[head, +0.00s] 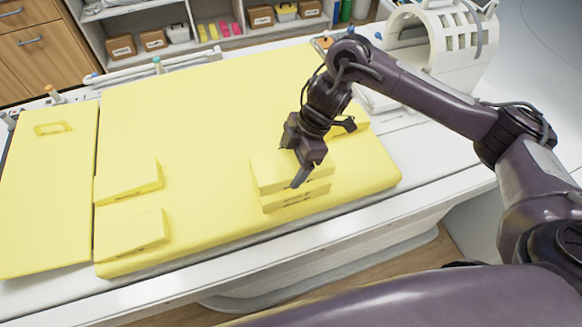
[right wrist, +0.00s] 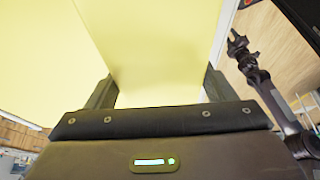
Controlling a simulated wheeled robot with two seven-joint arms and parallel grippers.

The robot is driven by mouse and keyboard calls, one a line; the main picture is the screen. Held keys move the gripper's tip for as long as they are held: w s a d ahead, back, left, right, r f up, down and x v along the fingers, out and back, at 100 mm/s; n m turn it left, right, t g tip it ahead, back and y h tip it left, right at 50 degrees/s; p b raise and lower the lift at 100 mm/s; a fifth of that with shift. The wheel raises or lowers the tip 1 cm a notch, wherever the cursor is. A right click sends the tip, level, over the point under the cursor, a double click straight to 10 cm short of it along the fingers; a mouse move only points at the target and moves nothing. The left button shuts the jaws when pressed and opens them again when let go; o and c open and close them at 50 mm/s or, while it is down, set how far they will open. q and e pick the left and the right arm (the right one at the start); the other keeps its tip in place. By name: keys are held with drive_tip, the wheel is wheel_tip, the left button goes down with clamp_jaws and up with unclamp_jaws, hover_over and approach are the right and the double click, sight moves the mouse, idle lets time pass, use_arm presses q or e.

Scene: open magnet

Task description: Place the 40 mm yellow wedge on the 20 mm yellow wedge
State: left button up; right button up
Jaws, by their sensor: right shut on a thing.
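My right gripper (head: 296,168) is shut on a thick yellow wedge (head: 270,172), which I take for the 40 mm yellow wedge. In the right wrist view the fingers (right wrist: 158,92) stand on both sides of its yellow surface (right wrist: 150,45). The held wedge is right above a thinner yellow wedge (head: 297,200), likely the 20 mm one, on the padded table. They look stacked or nearly touching; I cannot tell if a gap remains. The printed labels are too small to read. A dark arm end, probably my left gripper (right wrist: 238,46), shows small in the right wrist view; its jaws are unclear.
Two other yellow wedges lie at the left, one farther (head: 128,183) and one nearer (head: 133,236). Another yellow block (head: 352,128) lies behind my right gripper. A white coil (head: 440,40) stands at the back right. The mattress (head: 200,110) between is clear.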

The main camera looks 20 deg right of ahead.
sight(291, 171)
wheel_tip(291, 171, down, 2)
drive_tip(key=shift+f+p, duration=0.2)
drive_tip(key=shift+p, duration=0.1)
drive_tip(key=shift+f, duration=0.15)
drive_tip(key=shift+f, duration=0.35)
drive_tip(key=o, duration=1)
drive_tip(key=shift+c, duration=0.2)
drive_tip(key=shift+r, duration=0.55)
drive_tip(key=v, duration=1.1)
drive_tip(key=shift+d+r+b, duration=0.25)
drive_tip(key=shift+r+b, duration=0.05)
drive_tip(key=shift+b, duration=0.05)
drive_tip(key=shift+s+f, duration=0.1)
